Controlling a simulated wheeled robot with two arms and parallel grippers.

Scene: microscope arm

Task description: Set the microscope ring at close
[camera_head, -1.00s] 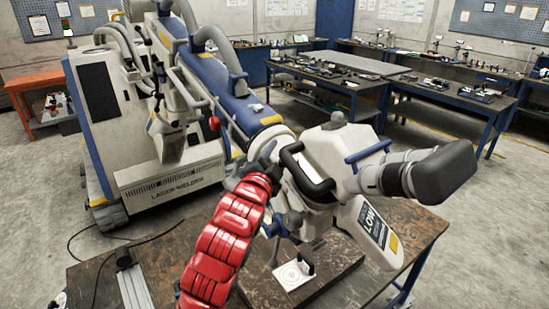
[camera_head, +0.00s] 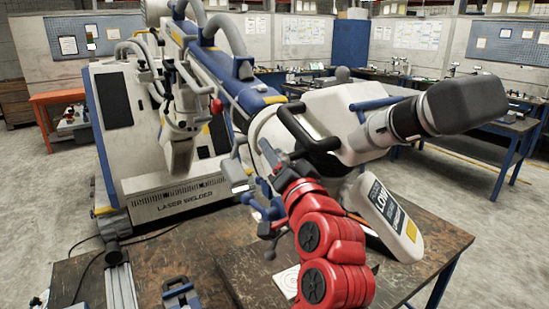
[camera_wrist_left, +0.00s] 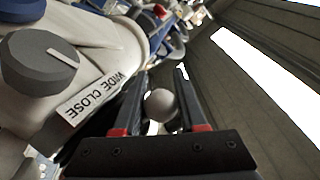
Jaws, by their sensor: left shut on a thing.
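The microscope (camera_head: 345,110) is a white head on the end of a blue and white arm, with a dark eyepiece and a black bar handle (camera_head: 312,135). My left gripper (camera_head: 272,165) is at the left side of the head, with my red arm below it. In the left wrist view its two dark fingers (camera_wrist_left: 157,105) are shut on a round grey knob (camera_wrist_left: 161,104). A label (camera_wrist_left: 97,93) reading WIDE and CLOSE sits on the white housing beside the fingers. The ring itself and its setting cannot be made out. My right gripper is not in view.
A ridged grey dial (camera_wrist_left: 42,58) with a white line is on the housing near the label. The brown worktable (camera_head: 225,270) lies below, with a white card (camera_head: 287,281) partly behind my arm. The laser welder cabinet (camera_head: 150,140) stands at the left.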

